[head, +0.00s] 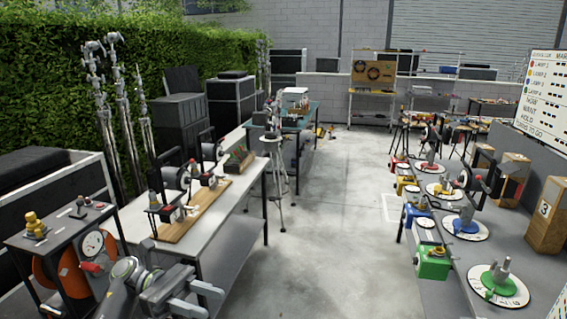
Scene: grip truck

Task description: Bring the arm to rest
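My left arm (125,272) comes in at the bottom left of the head view, in front of the small dark stand. My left gripper (208,300) is at its end, pointing right. Its two fingers look apart, with nothing visible between them. It appears in front of the near end of the long grey-topped table (215,208), and I cannot tell the exact gap. My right gripper is not in view.
The small dark stand (62,228) carries a yellow knob and a gauge. A wooden board (190,222) with reel devices lies on the grey-topped table. At right, a bench (435,295) holds colored dials and boxes. The concrete aisle (340,220) is clear.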

